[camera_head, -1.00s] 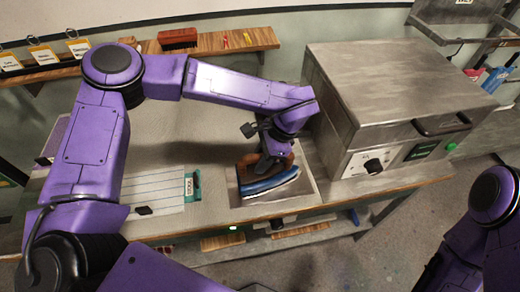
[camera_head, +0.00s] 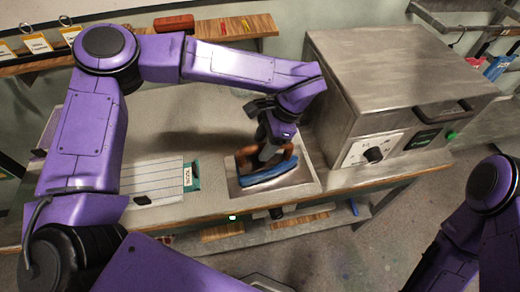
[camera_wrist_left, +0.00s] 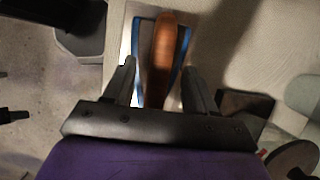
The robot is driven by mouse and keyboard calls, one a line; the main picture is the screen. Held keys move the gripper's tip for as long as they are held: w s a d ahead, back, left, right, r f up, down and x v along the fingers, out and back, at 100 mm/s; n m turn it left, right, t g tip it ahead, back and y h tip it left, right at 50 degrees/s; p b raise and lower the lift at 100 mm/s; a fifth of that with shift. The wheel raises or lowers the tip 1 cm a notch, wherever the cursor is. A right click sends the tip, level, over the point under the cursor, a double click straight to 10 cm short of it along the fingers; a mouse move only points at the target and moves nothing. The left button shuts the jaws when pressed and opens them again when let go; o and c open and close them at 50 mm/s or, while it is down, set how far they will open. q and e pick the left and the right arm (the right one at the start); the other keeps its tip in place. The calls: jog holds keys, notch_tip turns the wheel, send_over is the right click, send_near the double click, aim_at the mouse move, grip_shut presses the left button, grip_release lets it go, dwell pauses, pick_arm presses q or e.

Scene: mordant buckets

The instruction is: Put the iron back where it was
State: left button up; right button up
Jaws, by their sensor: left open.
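The iron (camera_head: 268,177) has a blue body and a brown wooden handle. It sits on a square light-coloured metal plate (camera_head: 305,184) set on the worktop, right of the middle. My left gripper (camera_head: 272,150) is just above the iron, pointing down at its handle. In the left wrist view the fingers (camera_wrist_left: 158,85) are apart, one on each side of the wooden handle (camera_wrist_left: 163,55), with gaps between. The blue edges of the iron show below the handle. My right arm is at the lower right, and its gripper is out of view.
A large grey metal box with a dial (camera_head: 373,154) stands right of the plate, close to my left wrist. A striped sheet (camera_head: 150,178) with a teal clip (camera_head: 191,176) lies to the left. A wooden shelf (camera_head: 230,27) holding a red block (camera_head: 174,23) runs along the back.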

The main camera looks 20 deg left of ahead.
pick_arm(q)
jog(key=b+v, duration=0.2)
jog(key=v, duration=0.6)
jog(key=shift+w+d+r, duration=0.1)
jog(key=shift+d+r, duration=0.15)
jog(key=shift+r, duration=0.3)
dwell(0.6)
